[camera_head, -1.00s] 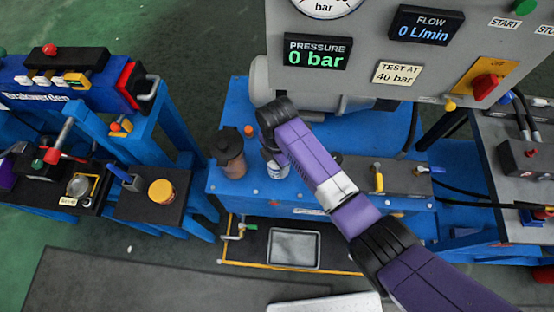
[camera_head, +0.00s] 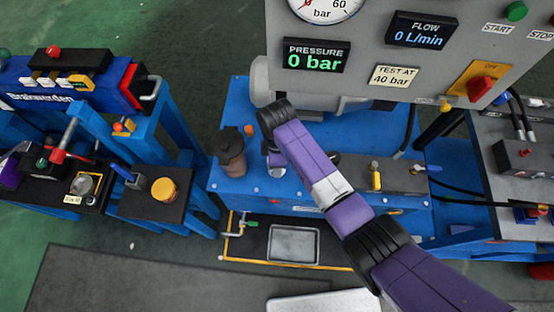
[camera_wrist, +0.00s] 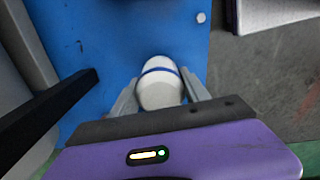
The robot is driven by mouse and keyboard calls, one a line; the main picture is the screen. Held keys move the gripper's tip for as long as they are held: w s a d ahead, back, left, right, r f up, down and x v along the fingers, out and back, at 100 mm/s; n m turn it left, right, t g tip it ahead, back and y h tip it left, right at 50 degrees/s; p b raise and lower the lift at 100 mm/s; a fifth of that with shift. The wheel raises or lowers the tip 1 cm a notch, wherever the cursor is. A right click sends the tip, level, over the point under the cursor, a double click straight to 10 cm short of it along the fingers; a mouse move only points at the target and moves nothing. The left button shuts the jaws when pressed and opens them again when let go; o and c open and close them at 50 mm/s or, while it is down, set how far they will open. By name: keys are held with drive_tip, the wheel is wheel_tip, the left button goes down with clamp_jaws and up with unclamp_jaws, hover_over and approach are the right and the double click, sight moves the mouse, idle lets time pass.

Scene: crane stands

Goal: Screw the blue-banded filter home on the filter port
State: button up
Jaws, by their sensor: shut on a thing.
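The white filter with a blue band (camera_wrist: 160,92) is between the two grey fingers of my gripper (camera_wrist: 160,86) in the wrist view. The fingers are shut on its sides. In the head view a small pale part of the filter (camera_head: 276,171) shows just below the end of my purple arm, over the blue bench top. My arm covers most of the gripper there. The filter port is hidden under the filter and arm, so I cannot tell how they meet.
A yellow-handled valve (camera_head: 376,175) is on the right. A metal tray (camera_head: 293,244) lies below in front.

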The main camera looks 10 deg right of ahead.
drive_tip(key=m+p, duration=0.1)
drive_tip(key=m, duration=0.3)
drive_tip(key=shift+m, duration=0.6)
drive_tip(key=m+p, duration=0.1)
drive_tip(key=m, duration=0.4)
idle(0.3)
drive_tip(key=m+p, duration=0.1)
drive_tip(key=m, duration=0.3)
drive_tip(key=shift+a, duration=0.1)
drive_tip(key=shift+m, duration=0.7)
